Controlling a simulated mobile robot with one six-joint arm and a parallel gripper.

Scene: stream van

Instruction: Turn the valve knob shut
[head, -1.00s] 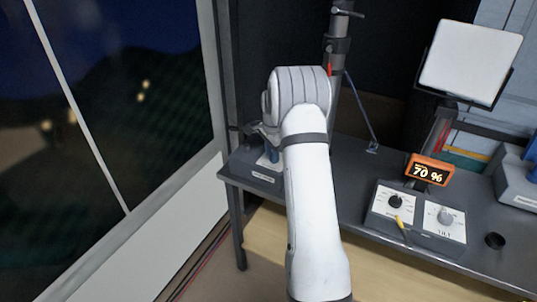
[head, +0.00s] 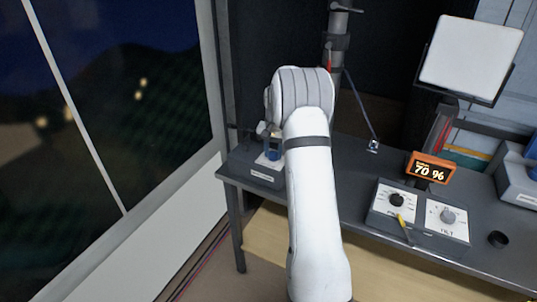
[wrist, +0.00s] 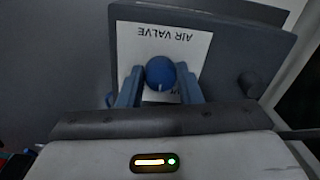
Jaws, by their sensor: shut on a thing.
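The valve knob (wrist: 160,73) is round and blue with a small pale mark on its lower edge. It stands on a white plate lettered AIR VALVE (wrist: 190,42), upside down in the wrist view. In the head view the blue knob (head: 273,154) shows on the grey valve box (head: 255,168) at the bench's left end, partly hidden by my arm. My gripper (wrist: 161,80) has its two blue fingers on either side of the knob, shut on it.
A pole (head: 336,50) rises behind my arm. A window is on the left.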

